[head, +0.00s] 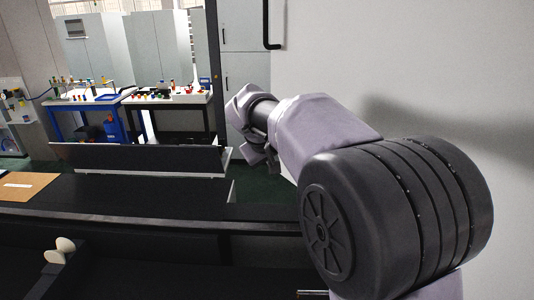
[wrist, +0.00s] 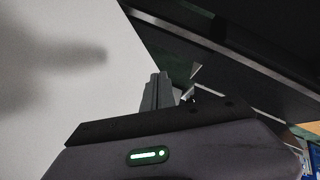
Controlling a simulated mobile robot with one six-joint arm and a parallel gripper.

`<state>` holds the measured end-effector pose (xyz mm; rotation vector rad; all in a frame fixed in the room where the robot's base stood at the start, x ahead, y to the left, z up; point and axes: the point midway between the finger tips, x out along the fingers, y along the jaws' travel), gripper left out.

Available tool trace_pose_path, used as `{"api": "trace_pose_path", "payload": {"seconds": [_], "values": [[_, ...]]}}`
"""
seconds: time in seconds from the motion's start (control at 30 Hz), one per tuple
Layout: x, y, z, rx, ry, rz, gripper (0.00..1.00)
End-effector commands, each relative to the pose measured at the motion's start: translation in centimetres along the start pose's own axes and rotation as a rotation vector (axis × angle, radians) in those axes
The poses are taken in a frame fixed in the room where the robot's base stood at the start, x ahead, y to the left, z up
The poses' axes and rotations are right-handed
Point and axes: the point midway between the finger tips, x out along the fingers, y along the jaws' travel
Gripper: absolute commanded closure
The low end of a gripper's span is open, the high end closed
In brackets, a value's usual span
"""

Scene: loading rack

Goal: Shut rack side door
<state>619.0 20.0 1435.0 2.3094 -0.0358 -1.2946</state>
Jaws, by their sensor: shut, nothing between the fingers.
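A long, low dark panel (head: 140,157) with a pale lower edge stands across the rack in the head view, left of my arm. It looks like the rack side door, but I cannot be sure. Dark panels with pale edges, probably parts of the rack (wrist: 235,55), fill the upper right of the wrist view. My gripper (head: 262,160) is to the right of the low panel's right end, near the pale wall. Its fingers (wrist: 157,90) are shut and empty in the wrist view. Contact with the panel cannot be made out.
A dark beam (head: 150,222) crosses the foreground. A pale wall (head: 420,70) stands close on the right, with a black handle (head: 266,25) at its left edge. Benches with equipment (head: 175,97) stand behind. A brown board (head: 25,186) lies at left.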

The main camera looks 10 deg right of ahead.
Motion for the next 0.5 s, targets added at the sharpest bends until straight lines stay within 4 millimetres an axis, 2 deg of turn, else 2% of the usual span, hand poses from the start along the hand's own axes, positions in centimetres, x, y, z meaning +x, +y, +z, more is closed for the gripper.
{"api": "trace_pose_path", "payload": {"seconds": [0.1, 0.33, 0.5], "values": [[2.8, -0.1, 0.1, 0.0, -0.004, -0.002, 1.0], [7.8, -0.1, 0.1, 0.0, -0.003, -0.002, 1.0], [8.9, 2.4, 0.1, 0.003, -0.002, -0.001, 1.0]]}}
